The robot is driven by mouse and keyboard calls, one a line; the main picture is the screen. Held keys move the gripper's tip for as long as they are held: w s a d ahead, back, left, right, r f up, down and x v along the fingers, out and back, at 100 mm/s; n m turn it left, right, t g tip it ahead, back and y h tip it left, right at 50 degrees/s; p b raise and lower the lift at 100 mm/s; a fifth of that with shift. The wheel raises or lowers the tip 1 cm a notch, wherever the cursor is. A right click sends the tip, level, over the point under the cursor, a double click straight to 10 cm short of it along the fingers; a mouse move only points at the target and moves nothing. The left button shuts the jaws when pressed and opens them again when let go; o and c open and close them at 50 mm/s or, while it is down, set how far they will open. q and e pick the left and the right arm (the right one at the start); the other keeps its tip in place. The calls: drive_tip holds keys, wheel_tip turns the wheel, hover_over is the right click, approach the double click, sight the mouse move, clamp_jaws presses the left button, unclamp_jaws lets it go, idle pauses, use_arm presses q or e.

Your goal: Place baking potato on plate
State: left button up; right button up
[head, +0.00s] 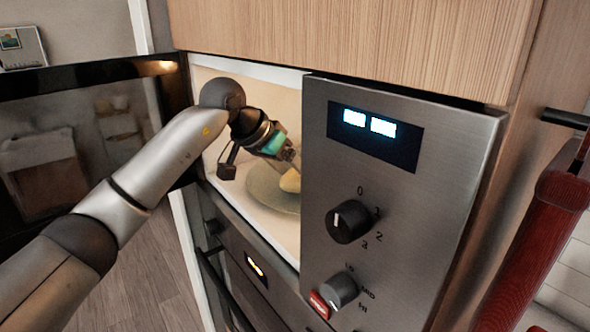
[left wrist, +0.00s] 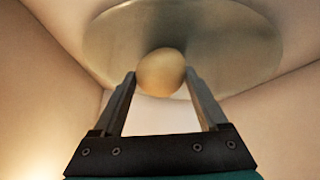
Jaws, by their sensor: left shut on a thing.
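The baking potato (head: 290,181) is a yellow-tan rounded thing inside the open microwave in the head view, partly hidden behind the control panel. It shows whole between the fingertips in the left wrist view (left wrist: 161,72). My left gripper (left wrist: 160,78) is shut on the potato, with one finger on each side of it. The gripper reaches into the microwave cavity. A round, pale grey-green plate or turntable (head: 262,188) lies on the cavity floor by the potato, and its disc fills the top of the left wrist view (left wrist: 115,45). Whether the potato touches it I cannot tell. My right gripper is not in view.
The microwave door (head: 90,120) stands open at the left, beside my arm. The steel control panel (head: 395,220) with knobs blocks the right side of the opening. Wooden cabinet (head: 360,35) is above, and a dark-handled drawer (head: 255,265) is below.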

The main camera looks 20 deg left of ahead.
use_arm(q)
drive_tip(key=shift+f, duration=0.1)
drive_tip(key=o, duration=1.5)
drive_tip(key=b+v, duration=0.1)
drive_tip(key=v, duration=0.6)
drive_tip(key=shift+s+r, duration=0.15)
drive_tip(key=shift+r, duration=0.2)
